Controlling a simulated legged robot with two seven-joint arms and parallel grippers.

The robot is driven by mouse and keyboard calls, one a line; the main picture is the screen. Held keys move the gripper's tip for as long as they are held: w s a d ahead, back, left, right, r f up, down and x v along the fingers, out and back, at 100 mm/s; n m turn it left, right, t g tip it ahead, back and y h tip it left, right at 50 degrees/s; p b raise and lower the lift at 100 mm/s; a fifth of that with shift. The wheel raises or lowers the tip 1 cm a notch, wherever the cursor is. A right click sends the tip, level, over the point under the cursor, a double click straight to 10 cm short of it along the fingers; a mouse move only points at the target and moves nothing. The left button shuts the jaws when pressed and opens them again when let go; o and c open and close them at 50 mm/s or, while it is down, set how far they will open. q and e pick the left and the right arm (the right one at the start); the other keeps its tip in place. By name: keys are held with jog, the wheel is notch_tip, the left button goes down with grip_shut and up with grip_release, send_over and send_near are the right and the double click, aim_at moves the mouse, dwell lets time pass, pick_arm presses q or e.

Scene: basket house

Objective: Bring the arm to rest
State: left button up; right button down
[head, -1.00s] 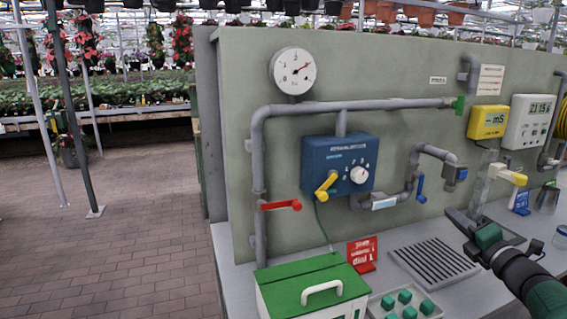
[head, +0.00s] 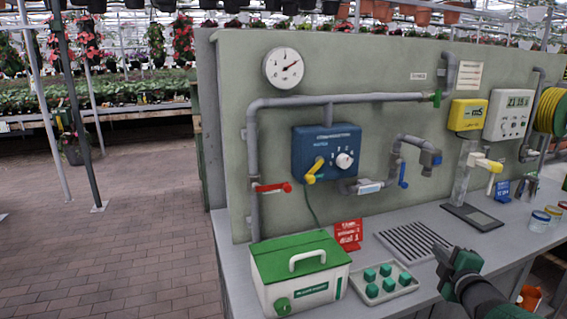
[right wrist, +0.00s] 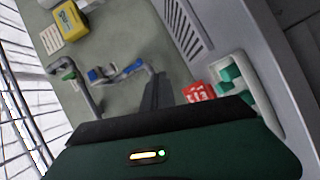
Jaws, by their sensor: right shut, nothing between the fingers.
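My right gripper (head: 440,262) is in the lower right of the head view, above the front part of the grey bench top, right of the small tray of green cubes. It is shut and empty. In the right wrist view the dark fingers (right wrist: 157,92) stick out beyond the green gripper body, close together with nothing between them. My left gripper is in neither view.
A green-lidded box (head: 300,268) and a tray of green cubes (head: 383,283) stand at the bench front. A drain grate (head: 412,241) lies behind my gripper. The panel carries a blue control box (head: 327,150), pipes and a gauge (head: 284,68). Open paved floor lies left.

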jog(key=s+a+f+m+g, duration=0.3)
jog(key=s+a+f+m, duration=0.15)
jog(key=f, duration=0.25)
jog(key=s+a+f+m+g, duration=0.3)
jog(key=s+a+f+m, duration=0.1)
jog(key=s+f, duration=0.25)
jog(key=s+a+f+m+g+y, duration=0.1)
jog(key=s+a+f+m+g, duration=0.4)
jog(key=s, duration=0.6)
jog(key=s+a+f+m+g+y, duration=0.1)
jog(key=s+a+f+g, duration=0.2)
jog(key=s+a+f, duration=0.55)
notch_tip(320, 180, down, 9)
jog(key=s+d+b, duration=0.1)
jog(key=d+b, duration=0.2)
jog(key=b, duration=0.8)
notch_tip(320, 180, up, 29)
jog(key=p, duration=2.8)
jog(key=shift+a+f+t+p, duration=0.15)
jog(key=shift+f+t+p, duration=0.05)
jog(key=shift+t+p, duration=0.1)
